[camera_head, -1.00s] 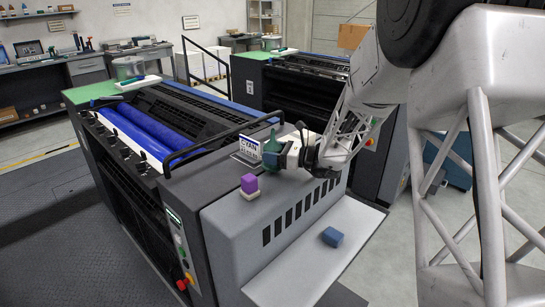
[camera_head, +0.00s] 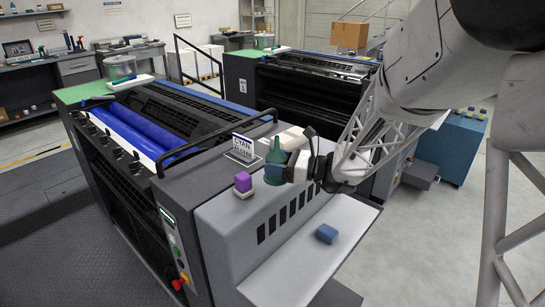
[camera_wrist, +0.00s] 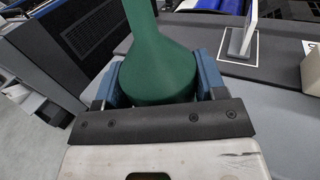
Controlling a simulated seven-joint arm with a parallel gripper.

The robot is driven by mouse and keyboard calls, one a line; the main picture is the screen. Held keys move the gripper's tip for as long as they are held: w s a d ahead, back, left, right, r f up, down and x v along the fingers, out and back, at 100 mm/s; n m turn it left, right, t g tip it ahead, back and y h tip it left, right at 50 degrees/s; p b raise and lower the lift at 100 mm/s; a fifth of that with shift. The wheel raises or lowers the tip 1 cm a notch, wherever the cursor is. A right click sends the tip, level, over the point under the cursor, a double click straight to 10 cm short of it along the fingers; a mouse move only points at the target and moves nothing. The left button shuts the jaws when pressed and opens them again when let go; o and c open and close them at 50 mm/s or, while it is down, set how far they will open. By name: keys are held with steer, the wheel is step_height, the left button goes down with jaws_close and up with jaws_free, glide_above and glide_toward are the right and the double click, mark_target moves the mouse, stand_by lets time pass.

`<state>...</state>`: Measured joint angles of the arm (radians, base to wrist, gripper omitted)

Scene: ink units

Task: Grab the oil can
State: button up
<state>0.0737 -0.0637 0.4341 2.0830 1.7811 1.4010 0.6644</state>
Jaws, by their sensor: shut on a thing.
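The green oil can (camera_head: 275,155) is upright at the end of my arm, over the grey top of the near ink unit. In the wrist view its rounded body (camera_wrist: 158,72) and narrowing neck fill the space between the two blue fingers. My gripper (camera_head: 282,170) is shut on the oil can; the wrist view shows my gripper (camera_wrist: 156,82) with a finger against each side of the can. The can's base is partly hidden by the fingers, so I cannot tell whether it touches the surface.
A blue block (camera_head: 326,234) lies on the light shelf (camera_head: 300,262) in front. A black rail (camera_head: 215,142) runs along the unit.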

mark_target(279, 182)
steer(key=shift+s+d+r, duration=0.1)
steer(key=shift+s+d, duration=0.05)
steer(key=shift+s, duration=0.65)
steer(key=shift+s+d+r, duration=0.1)
steer(key=shift+s+d, duration=0.05)
steer(key=shift+s, duration=0.65)
